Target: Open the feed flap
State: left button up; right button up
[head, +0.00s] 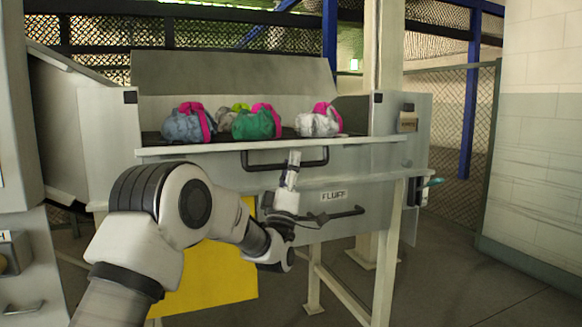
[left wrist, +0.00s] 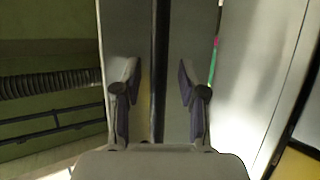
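The pale grey machine has a front panel (head: 370,153) under its shelf, with a black bar handle (head: 250,168). I cannot tell for sure which panel is the feed flap. My left gripper (head: 292,168) points up in front of this handle, near its middle. In the left wrist view the left gripper (left wrist: 160,95) has its two fingers wide apart. A dark straight bar or slot (left wrist: 160,60) runs between them; I cannot tell whether the fingers touch anything. My right gripper is not in view.
Sling bags, grey (head: 183,124), green (head: 254,123) and white (head: 317,122), with pink parts, lie on the machine's shelf (head: 375,140). A lower handle (head: 345,214) sits below a FLUFF label (head: 334,195). A yellow panel (head: 215,280) hangs below. Open floor lies at right.

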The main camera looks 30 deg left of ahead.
pick_arm(q)
jog(key=v, duration=1.2)
